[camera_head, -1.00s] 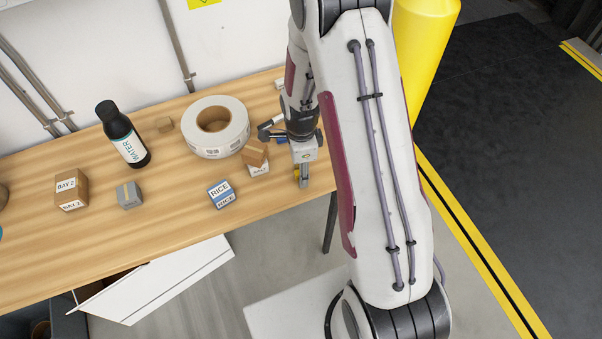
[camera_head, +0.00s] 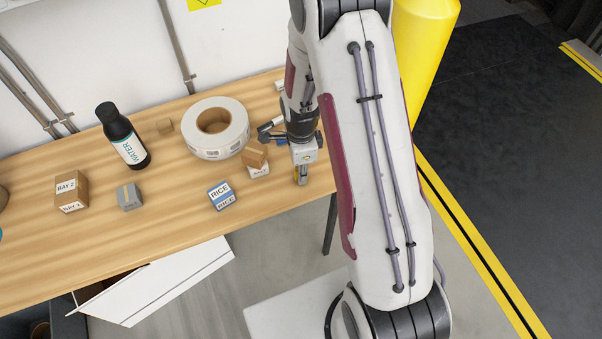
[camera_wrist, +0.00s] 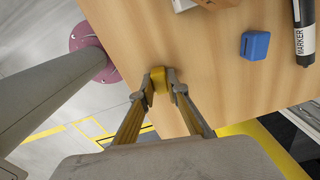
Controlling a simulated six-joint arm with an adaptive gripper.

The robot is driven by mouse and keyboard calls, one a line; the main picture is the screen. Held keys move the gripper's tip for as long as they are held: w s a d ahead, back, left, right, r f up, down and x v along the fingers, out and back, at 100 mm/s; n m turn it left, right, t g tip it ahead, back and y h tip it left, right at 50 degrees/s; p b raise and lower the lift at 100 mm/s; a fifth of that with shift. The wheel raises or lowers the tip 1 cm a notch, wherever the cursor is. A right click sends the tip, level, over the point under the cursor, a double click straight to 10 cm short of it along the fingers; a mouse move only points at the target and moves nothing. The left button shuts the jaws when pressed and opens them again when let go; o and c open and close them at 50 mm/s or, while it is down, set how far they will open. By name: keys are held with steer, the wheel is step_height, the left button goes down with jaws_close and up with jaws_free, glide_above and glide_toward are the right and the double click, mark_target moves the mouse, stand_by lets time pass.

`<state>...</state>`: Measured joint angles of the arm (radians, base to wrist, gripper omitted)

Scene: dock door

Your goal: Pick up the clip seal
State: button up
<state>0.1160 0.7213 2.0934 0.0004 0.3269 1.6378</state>
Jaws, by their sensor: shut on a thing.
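My gripper (camera_wrist: 158,84) is shut on a small yellow block-like piece, the clip seal (camera_wrist: 159,77), held between its two fingertips in the wrist view. The clip seal is at or just above the wooden table's edge area; whether it touches the wood cannot be told. In the head view my gripper (camera_head: 301,180) points down near the table's right end, and the clip seal is largely hidden by the fingers.
The wooden table (camera_head: 165,205) holds a white tape roll (camera_head: 228,145), stacked small boxes (camera_head: 255,155) left of my gripper, a rice box (camera_head: 221,195), and a water bottle (camera_head: 124,140). The wrist view shows a blue block (camera_wrist: 255,46) and a marker (camera_wrist: 304,35).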

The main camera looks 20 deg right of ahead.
steer(key=shift+r, duration=0.15)
step_height(320, 180, up, 10)
stand_by(0.7)
stand_by(0.8)
steer(key=w+a+r+n, duration=0.1)
steer(key=a+r, duration=0.1)
steer(key=a, duration=0.9)
steer(key=w+a+r+n, duration=0.1)
steer(key=a+r, duration=0.2)
steer(key=a, duration=0.8)
